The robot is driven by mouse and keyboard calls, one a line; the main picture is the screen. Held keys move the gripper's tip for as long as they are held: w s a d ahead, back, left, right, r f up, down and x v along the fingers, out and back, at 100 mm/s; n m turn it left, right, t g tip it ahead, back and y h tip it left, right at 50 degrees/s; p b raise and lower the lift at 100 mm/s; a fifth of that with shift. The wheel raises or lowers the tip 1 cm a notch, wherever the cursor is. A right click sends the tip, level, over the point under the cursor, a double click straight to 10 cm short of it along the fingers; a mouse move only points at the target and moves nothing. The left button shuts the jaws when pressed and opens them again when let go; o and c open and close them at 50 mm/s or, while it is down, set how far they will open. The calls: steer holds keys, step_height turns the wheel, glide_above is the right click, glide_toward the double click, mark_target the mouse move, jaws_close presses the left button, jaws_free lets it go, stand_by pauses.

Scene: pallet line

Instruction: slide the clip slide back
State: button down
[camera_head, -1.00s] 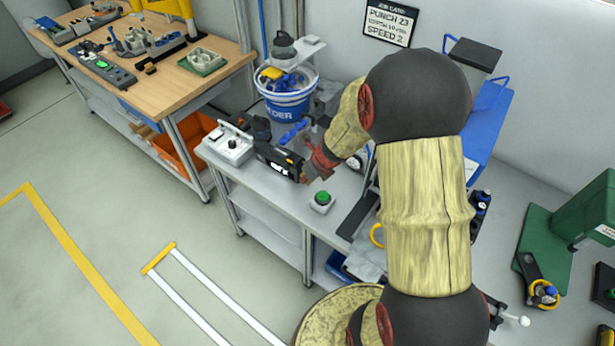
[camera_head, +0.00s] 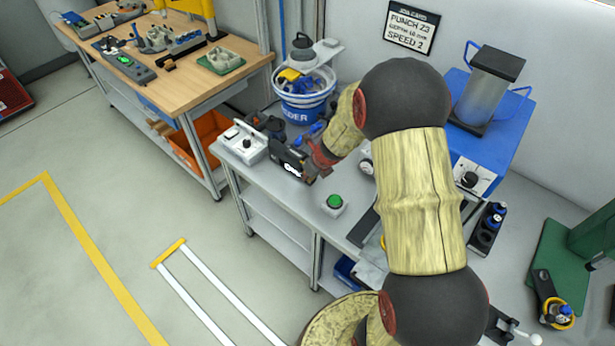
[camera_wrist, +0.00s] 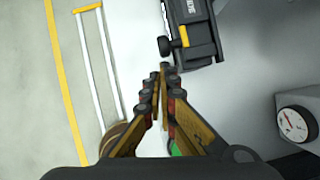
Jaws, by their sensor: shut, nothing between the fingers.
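A black device with white lettering (camera_head: 287,161) sits at the left part of the grey bench. In the wrist view its black body (camera_wrist: 196,22) is at the top, with an orange piece (camera_wrist: 184,36) and a dark round knob (camera_wrist: 164,46) on its near left side. I cannot tell for sure which part is the clip slide. My gripper (camera_wrist: 160,73) is shut and empty, its fingertips just below the knob in the picture; whether they touch it is unclear. In the head view my gripper (camera_head: 311,170) is at the device's right end, partly hidden by its own wrist.
A white control box (camera_head: 241,143) stands left of the device, a blue-and-white bucket (camera_head: 303,98) behind it. A green button (camera_head: 334,202) is in front to the right. A dial gauge (camera_wrist: 294,125) is at right in the wrist view. The floor in front is clear.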

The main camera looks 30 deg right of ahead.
mark_target(297, 160)
steer(key=w+a+p, duration=0.3)
steer(key=w+p, duration=0.2)
steer(key=w, duration=0.2)
steer(key=shift+w, duration=0.3)
